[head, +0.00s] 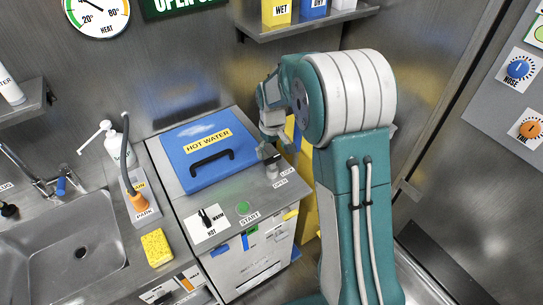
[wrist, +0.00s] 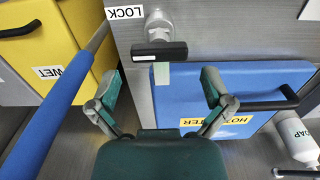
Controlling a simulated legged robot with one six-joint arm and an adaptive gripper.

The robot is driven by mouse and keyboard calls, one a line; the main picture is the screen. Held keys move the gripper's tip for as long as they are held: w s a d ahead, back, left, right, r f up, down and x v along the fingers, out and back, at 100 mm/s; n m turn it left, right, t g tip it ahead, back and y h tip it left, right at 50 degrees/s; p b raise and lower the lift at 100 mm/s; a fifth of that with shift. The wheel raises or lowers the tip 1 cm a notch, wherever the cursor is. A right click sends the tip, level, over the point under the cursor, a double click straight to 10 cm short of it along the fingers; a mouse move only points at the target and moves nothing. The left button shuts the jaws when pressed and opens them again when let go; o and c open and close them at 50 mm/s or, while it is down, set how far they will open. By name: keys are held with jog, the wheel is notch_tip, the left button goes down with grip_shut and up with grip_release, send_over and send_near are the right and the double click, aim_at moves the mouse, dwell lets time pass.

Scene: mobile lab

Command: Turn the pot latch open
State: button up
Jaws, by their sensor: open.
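The pot (head: 178,165) has a blue lid marked HOT WATER with a black handle, and the lid is down. The pot latch (head: 271,162) is a small metal post with a dark bar, at the lid's right, by the OPEN and LOCK labels. In the wrist view the latch bar (wrist: 160,51) lies crosswise, its left end near the LOCK label. My gripper (head: 271,128) is above and behind the latch in the head view. In the wrist view my gripper (wrist: 160,88) is open and empty, fingertips spread either side below the bar, with no contact visible.
A yellow WET bin (wrist: 45,50) and a blue pole (wrist: 50,110) are close on the wrist view's left. A soap bottle (head: 120,148), a sink (head: 75,250) and a sponge (head: 157,247) are left of the pot. A shelf (head: 300,25) overhangs behind.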

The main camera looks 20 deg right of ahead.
aim_at(267, 156)
jog(key=shift+d+f, duration=0.15)
jog(key=shift+f, duration=1.2)
jog(key=shift+a, duration=0.2)
jog(key=c, duration=0.4)
jog(key=shift+d, duration=0.1)
jog(key=c, duration=0.7)
